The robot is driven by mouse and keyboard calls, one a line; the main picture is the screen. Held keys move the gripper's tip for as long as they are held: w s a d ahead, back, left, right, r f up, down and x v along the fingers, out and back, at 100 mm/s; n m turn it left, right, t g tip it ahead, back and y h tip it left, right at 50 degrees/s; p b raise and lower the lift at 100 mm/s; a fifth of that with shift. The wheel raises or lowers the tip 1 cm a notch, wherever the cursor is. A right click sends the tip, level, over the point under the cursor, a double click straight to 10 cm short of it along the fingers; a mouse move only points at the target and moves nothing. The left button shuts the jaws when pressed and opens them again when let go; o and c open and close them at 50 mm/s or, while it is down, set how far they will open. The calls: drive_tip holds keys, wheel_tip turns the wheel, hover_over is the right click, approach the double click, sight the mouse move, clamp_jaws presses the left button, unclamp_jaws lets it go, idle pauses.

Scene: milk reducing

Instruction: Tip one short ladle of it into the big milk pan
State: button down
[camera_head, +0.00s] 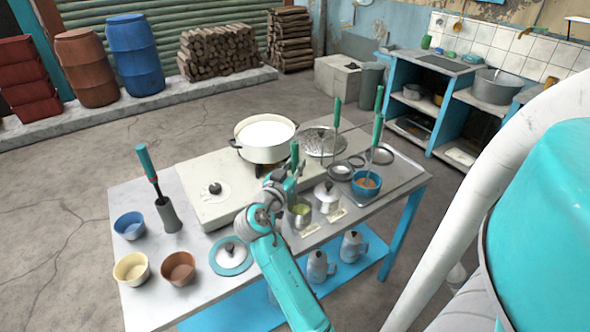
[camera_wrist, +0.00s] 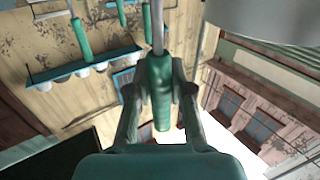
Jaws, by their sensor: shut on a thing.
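The big milk pan (camera_head: 262,152) is cream-white, holds white milk and stands on the stove block. Its pale side seems to fill the upper right of the wrist view (camera_wrist: 265,20). My gripper (camera_head: 288,182) is shut on an upright green handle (camera_wrist: 160,85), whose top (camera_head: 294,153) shows in front of the pan. The handle's metal shaft shows in the wrist view, but its lower end is hidden in the head view. Just below my gripper is a small metal pot (camera_head: 300,220) with green contents. A blue bowl (camera_head: 366,190) with brown contents stands to the right.
Other green-handled tools (camera_head: 377,130) stand upright at right. A perforated skimmer plate (camera_head: 320,142), a lidded white pot (camera_head: 327,198) and small dishes crowd the counter.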

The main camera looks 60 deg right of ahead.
sight(296, 143)
drive_tip(key=shift+r, duration=2.9)
drive_tip(key=shift+w, duration=0.2)
drive_tip(key=shift+w+a+f+n, duration=0.1)
drive_tip(key=shift+w+f+n, duration=0.05)
drive_tip(key=shift+w+n, duration=0.65)
drive_tip(key=shift+w+f+n, duration=0.15)
drive_tip(key=shift+w+n, duration=0.45)
drive_tip(key=shift+w, duration=0.25)
drive_tip(key=shift+w, duration=0.1)
drive_tip(key=shift+s+r+m, duration=0.65)
drive_tip(key=shift+s+m, duration=0.05)
drive_tip(key=shift+s, duration=0.25)
drive_tip(key=shift+s+r+m, duration=0.6)
drive_tip(key=shift+s+m, duration=0.1)
drive_tip(key=shift+s, duration=0.25)
drive_tip(key=shift+s, duration=0.15)
